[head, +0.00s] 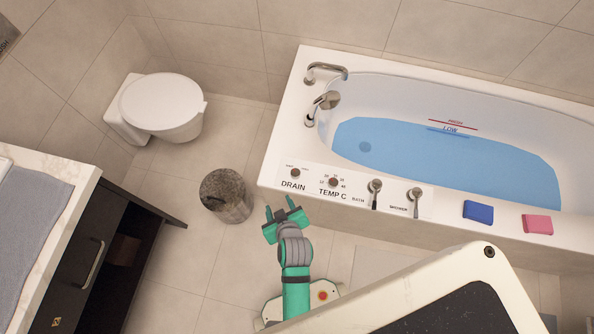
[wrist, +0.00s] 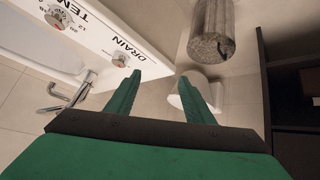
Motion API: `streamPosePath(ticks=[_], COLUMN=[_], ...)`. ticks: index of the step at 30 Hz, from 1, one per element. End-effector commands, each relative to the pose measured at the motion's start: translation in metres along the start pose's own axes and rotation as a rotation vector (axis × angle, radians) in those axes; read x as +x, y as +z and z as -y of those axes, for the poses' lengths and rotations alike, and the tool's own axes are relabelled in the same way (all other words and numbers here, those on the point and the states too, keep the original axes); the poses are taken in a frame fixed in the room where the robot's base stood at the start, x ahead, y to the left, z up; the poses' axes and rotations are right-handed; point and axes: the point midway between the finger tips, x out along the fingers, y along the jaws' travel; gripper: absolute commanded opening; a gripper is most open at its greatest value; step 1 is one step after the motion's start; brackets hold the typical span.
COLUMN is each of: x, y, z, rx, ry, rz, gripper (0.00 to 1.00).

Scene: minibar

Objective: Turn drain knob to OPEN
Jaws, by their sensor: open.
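The drain knob (head: 295,173) is a small round dial above the word DRAIN at the left end of the white control panel on the tub's front rim. It also shows in the wrist view (wrist: 121,60), left of the fingers. The small marks around it are too fine to read. My gripper (head: 280,204) is open and empty, just below and left of the knob in the head view, apart from it. In the wrist view its two green fingers (wrist: 159,84) are spread with nothing between them. The bathtub (head: 290,112) holds blue water around the LOW line.
The TEMP C dial (head: 333,181) sits right of the drain knob, then the bath lever (head: 375,190) and shower lever (head: 415,198). A blue block (head: 478,212) and pink block (head: 537,224) lie on the rim. A stone-patterned bin (head: 226,195) stands left of my gripper.

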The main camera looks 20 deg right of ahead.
Motion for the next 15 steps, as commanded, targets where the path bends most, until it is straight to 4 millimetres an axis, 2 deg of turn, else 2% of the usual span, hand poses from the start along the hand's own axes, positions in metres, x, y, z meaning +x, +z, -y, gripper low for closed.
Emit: streamPosePath(ticks=[1,3,7,11,15], x=[0.013,0.026,0.044,0.05,0.047], y=[-0.009,-0.015,-0.029,-0.044,-0.056], z=[-0.011,-0.022,-0.046,-0.077,-0.108], rx=[-0.016,-0.048,-0.115,-0.188,-0.262], ry=[-0.013,-0.05,-0.123,-0.202,-0.283], rz=[0.021,0.064,0.136,0.198,0.253], gripper=[0.48,0.48,0.48,0.48,0.48])
